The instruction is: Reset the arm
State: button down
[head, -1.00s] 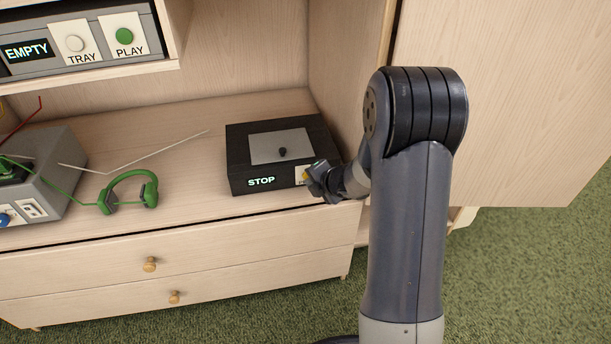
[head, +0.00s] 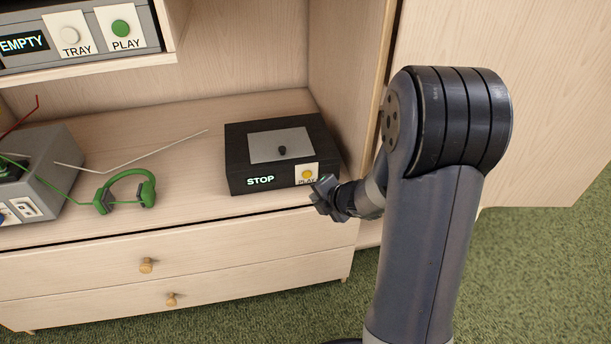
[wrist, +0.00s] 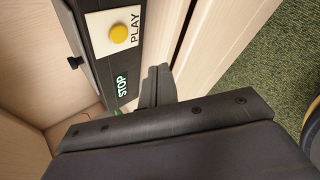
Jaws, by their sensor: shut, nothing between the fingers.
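My gripper (head: 322,196) is shut and empty in the head view. It is just in front of the right front corner of a black player box, near the shelf's front edge. The black player (head: 236,160) has a grey panel on top with a small dark knob, a lit STOP display and a yellow PLAY button (head: 307,174). The button shows clear of my gripper. In the wrist view my gripper's fingers (wrist: 157,84) are together beside the player's front, with the PLAY button (wrist: 119,34) above left of them.
Green headphones (head: 126,191) and a grey device (head: 50,165) with cables stand to the left on the wooden cabinet top (head: 190,190). An upper shelf holds a device (head: 90,38) reading EMPTY. A wooden panel (head: 520,100) stands behind my arm. Green carpet is open at the lower right.

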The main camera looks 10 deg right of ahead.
dwell(0.4)
jog(key=w+p, duration=0.2)
jog(key=w, duration=0.4)
jog(key=shift+r+p, duration=0.1)
jog(key=shift+p, duration=0.25)
jog(key=shift+w, duration=0.35)
jog(key=shift+s, duration=0.15)
